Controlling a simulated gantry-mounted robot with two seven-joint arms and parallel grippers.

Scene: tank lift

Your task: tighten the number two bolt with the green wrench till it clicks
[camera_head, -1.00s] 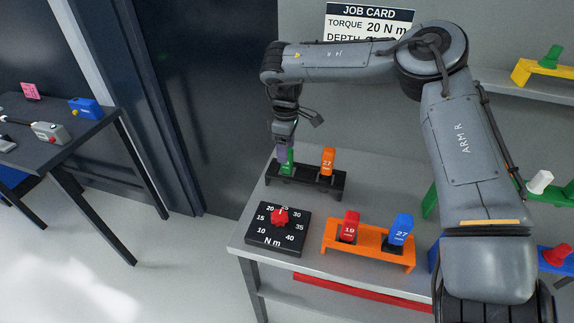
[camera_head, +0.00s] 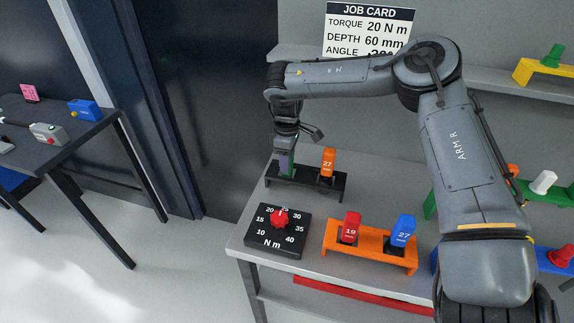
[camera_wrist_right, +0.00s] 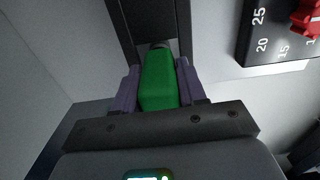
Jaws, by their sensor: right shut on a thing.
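A green-handled tool (camera_wrist_right: 159,80) stands in the black rack (camera_head: 315,193), at the rack's left end in the head view. My right gripper (camera_head: 285,165) points down over it. In the right wrist view its purple-padded fingers (camera_wrist_right: 160,88) are shut on the green handle, one on each side. The tool's lower end is hidden, so I cannot tell whether it is a wrench. No number two bolt can be made out. My left gripper is not in view.
An orange tool (camera_head: 328,162) marked 27 stands close right in the black rack. A torque dial (camera_head: 278,240) with a red knob and an orange rack (camera_head: 370,258) holding red and blue tools are nearer. A job card (camera_head: 368,28) reads 20 N m, 60 mm.

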